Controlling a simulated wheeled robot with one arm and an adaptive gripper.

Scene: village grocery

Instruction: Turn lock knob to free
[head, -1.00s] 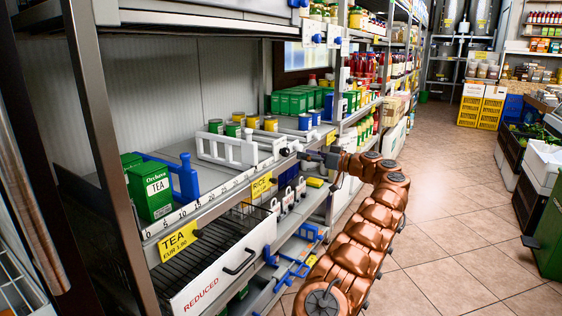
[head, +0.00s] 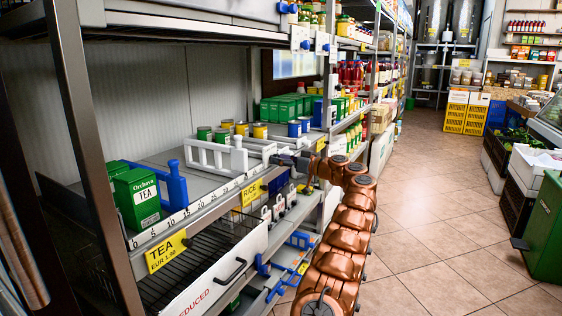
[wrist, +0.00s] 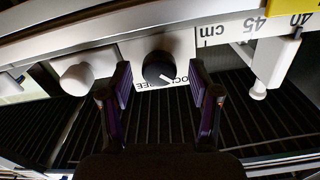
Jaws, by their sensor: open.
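The pointer slants down to the right. A label (wrist: 181,80) behind it is partly covered; the letters "OCK" and "REE" show. My gripper (wrist: 160,84) is open, with one finger left and one right of the knob and gaps on both sides. It does not visibly touch the knob. In the head view my gripper (head: 297,162) is at the shelf's front edge, and the knob is hard to make out there.
A white round knob (wrist: 76,78) is left of my gripper in the wrist view. A white leg (wrist: 268,68) hangs at right. The wire drawer (head: 215,285) lies below the shelf. White and blue dividers stand on the shelf. The tiled aisle (head: 430,215) is clear.

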